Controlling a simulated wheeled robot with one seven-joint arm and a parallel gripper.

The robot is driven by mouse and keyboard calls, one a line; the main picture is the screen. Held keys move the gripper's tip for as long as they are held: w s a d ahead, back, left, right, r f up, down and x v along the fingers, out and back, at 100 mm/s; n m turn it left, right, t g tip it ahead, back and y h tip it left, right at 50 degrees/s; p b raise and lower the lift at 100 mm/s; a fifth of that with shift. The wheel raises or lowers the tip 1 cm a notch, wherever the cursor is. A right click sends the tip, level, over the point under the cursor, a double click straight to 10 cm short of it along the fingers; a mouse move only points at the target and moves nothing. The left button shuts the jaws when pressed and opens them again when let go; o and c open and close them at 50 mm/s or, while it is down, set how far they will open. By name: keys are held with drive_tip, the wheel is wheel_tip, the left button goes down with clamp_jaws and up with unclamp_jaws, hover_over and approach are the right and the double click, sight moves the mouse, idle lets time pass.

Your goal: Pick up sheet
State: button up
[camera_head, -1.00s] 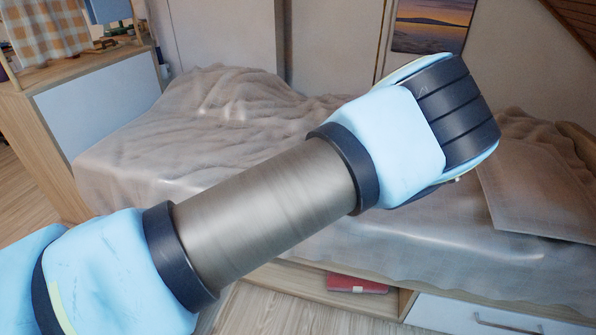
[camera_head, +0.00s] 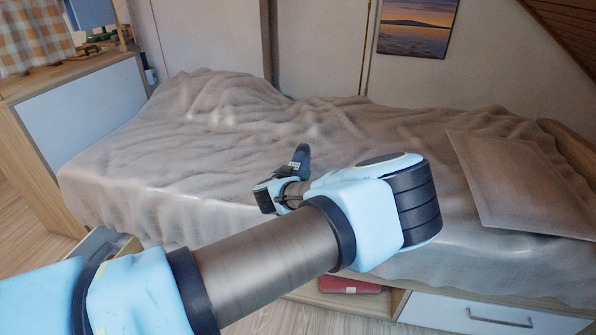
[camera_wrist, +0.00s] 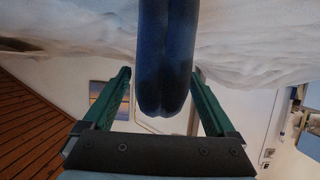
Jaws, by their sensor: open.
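A rumpled grey-beige sheet (camera_head: 215,135) covers the bed and hangs over its front edge. It also fills the top of the upside-down wrist view (camera_wrist: 70,30). My gripper (camera_head: 291,178) is over the middle of the bed in the head view, small and partly hidden behind my forearm. In the wrist view, the two green fingers of my gripper (camera_wrist: 160,72) are spread apart. A dark blue rounded shape (camera_wrist: 165,50) shows between them; I cannot tell what it is or whether it touches the fingers. I see no sheet fabric gripped.
A flat beige panel or cushion (camera_head: 520,185) lies at the bed's right end. Below the bed are a white drawer (camera_head: 470,314) and a red item (camera_head: 348,286) in an open shelf. A wooden cabinet (camera_head: 75,110) stands left. A picture (camera_head: 417,27) hangs on the wall.

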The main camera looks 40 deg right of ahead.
drive_tip(key=shift+x, duration=0.9)
clamp_jaws()
drive_tip(key=shift+r, duration=0.1)
